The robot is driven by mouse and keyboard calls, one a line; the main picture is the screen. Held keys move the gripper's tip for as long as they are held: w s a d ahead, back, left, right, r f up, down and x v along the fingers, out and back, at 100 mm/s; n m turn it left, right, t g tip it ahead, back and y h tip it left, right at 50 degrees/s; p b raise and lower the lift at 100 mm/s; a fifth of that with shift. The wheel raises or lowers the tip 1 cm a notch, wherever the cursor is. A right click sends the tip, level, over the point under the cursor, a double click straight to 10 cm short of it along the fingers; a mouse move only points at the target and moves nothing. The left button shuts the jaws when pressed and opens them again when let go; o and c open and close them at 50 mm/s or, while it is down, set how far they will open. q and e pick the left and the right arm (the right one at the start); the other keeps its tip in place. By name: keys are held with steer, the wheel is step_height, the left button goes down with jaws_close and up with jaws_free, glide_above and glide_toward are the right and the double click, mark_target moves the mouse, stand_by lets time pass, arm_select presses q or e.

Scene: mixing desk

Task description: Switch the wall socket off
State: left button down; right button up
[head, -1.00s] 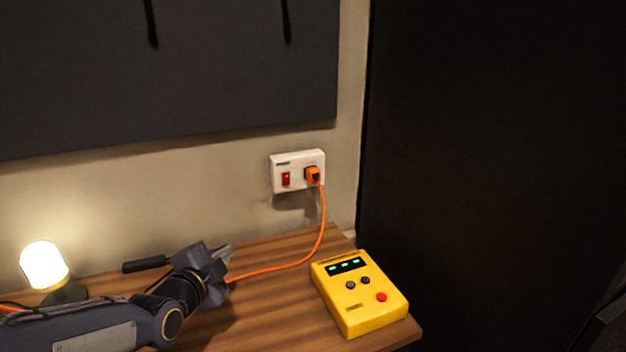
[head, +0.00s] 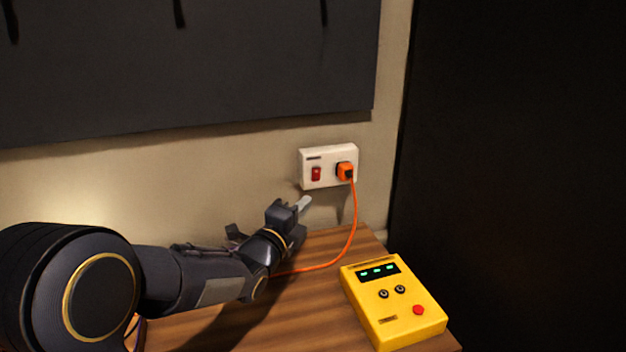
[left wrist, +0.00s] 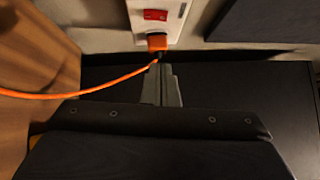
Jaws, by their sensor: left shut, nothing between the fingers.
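The white wall socket (head: 328,184) is fixed to the wall above the desk, with a red rocker switch (head: 316,174) on its left and an orange plug (head: 346,171) in its right side. My left gripper (head: 305,203) is shut and empty, just below and left of the socket, apart from the switch. In the left wrist view, the shut fingers (left wrist: 162,84) point toward the socket (left wrist: 178,28), with the orange plug (left wrist: 157,42) nearest their tips and the red switch (left wrist: 155,15) beyond it. My right gripper is not in view.
An orange cable (head: 354,215) hangs from the plug and runs across the wooden desk (head: 290,310). A yellow box (head: 395,305) with green lights and a red button sits at the desk's right edge. A dark panel (head: 200,70) hangs above the socket.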

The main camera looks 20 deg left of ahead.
arm_select(q)
steer(key=p, duration=0.1)
glide_toward(320, 172)
steer(key=w+d, duration=0.2)
steer(key=d, duration=0.1)
steer(key=shift+w+a+r+p, duration=0.15)
steer(key=shift+w+a+p, duration=0.25)
steer(key=shift+w, duration=0.55)
steer(key=shift+w+a+r+p, duration=0.15)
steer(key=shift+w+a, duration=0.35)
steer(key=shift+w, duration=0.45)
steer(key=shift+w+a+r+p, duration=0.15)
steer(key=shift+r+p, duration=0.15)
steer(key=shift+p, duration=0.05)
steer(key=shift+f, duration=0.2)
